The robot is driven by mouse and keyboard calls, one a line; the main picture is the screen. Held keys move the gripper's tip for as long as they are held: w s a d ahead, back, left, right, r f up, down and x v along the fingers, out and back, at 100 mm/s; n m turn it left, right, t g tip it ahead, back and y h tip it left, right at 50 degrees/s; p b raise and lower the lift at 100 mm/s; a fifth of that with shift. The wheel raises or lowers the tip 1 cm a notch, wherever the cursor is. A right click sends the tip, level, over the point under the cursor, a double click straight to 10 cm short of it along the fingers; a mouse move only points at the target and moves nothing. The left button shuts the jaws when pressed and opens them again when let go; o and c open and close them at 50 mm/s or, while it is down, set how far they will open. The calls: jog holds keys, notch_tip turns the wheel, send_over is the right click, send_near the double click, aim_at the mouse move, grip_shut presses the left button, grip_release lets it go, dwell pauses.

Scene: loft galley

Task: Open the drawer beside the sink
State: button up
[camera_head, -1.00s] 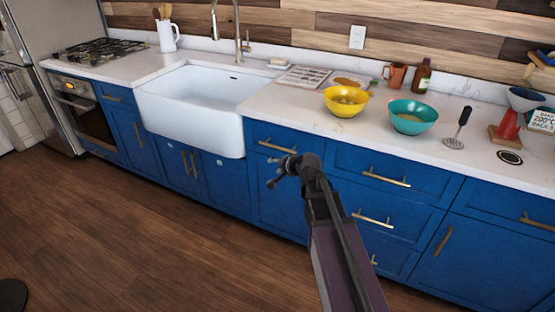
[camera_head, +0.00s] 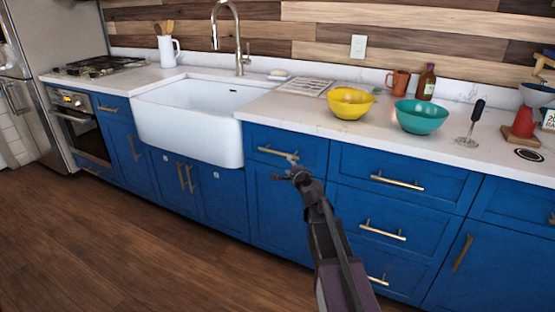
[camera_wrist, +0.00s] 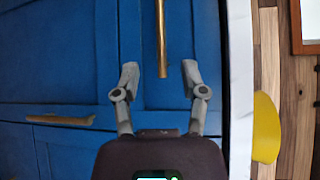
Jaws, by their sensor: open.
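The blue drawer (camera_head: 310,149) just right of the white sink (camera_head: 192,118) is shut, its front flush with the cabinets. Its brass bar handle (camera_head: 278,153) runs across the front. My gripper (camera_head: 292,170) is at the handle's right end, slightly below it in the picture. In the wrist view, my gripper (camera_wrist: 159,78) is open and empty, and the bar handle (camera_wrist: 161,38) reaches down between its two fingertips without either finger touching it. Whether the fingers are deep enough to surround the bar is hard to tell.
On the counter (camera_head: 300,115) above stand a yellow bowl (camera_head: 350,104), a teal bowl (camera_head: 421,118) and a hand blender (camera_head: 473,122). More drawers with brass handles (camera_head: 397,182) lie to the right. The wooden floor (camera_head: 130,240) in front is clear.

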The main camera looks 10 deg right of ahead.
aim_at(278, 153)
jog(key=shift+w, duration=0.1)
dwell(0.3)
jog(key=b+x, duration=0.2)
jog(key=x, duration=1.1)
jog(key=shift+w, duration=0.3)
jog(key=shift+c, duration=0.2)
grip_shut()
